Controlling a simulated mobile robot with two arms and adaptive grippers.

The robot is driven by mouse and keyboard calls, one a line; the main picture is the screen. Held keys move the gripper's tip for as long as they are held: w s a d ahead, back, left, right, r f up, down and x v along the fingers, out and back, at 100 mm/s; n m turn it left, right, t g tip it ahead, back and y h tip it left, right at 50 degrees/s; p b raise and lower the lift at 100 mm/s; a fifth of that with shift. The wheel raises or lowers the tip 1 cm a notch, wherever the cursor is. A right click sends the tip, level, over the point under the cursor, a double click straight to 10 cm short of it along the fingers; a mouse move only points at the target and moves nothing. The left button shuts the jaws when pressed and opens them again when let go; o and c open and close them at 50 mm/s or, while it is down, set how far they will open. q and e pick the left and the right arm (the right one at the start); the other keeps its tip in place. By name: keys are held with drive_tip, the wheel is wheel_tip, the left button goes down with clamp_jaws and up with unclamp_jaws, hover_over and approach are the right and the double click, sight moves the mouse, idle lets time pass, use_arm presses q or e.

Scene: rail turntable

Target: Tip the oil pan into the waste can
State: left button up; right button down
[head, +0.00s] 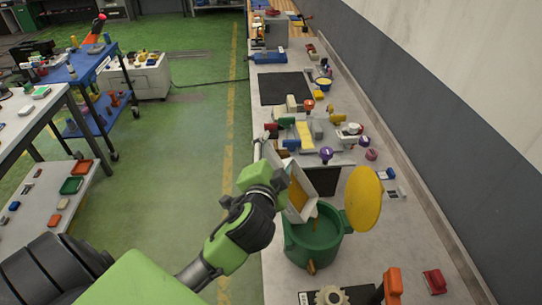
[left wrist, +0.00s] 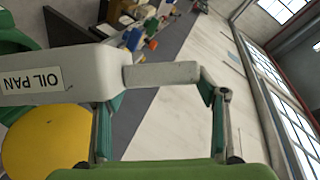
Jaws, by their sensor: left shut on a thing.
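Amber-yellow oil shows inside the pan. In the left wrist view the pan (left wrist: 85,72), labelled OIL PAN, has its grey handle (left wrist: 160,75) between my fingers. The green waste can (head: 302,255) stands open on the bench, its round yellow lid (head: 362,198) raised at the right. The lid also shows in the left wrist view (left wrist: 48,142). My right gripper is not in view.
The grey bench (head: 283,125) runs along the wall, with a dark mat (head: 285,88) and several small coloured parts beyond the can. Orange and red items (head: 393,285) lie near the front right. Green floor is open to the left.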

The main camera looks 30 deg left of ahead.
use_arm(q)
drive_tip(key=d+r+m+y, duration=0.1)
drive_tip(key=d+r+m, duration=0.2)
drive_tip(key=d, duration=0.3)
drive_tip(key=shift+w+d+r+t, duration=0.2)
drive_tip(key=shift+r+t, duration=0.15)
drive_tip(key=shift+t, duration=0.05)
idle(0.6)
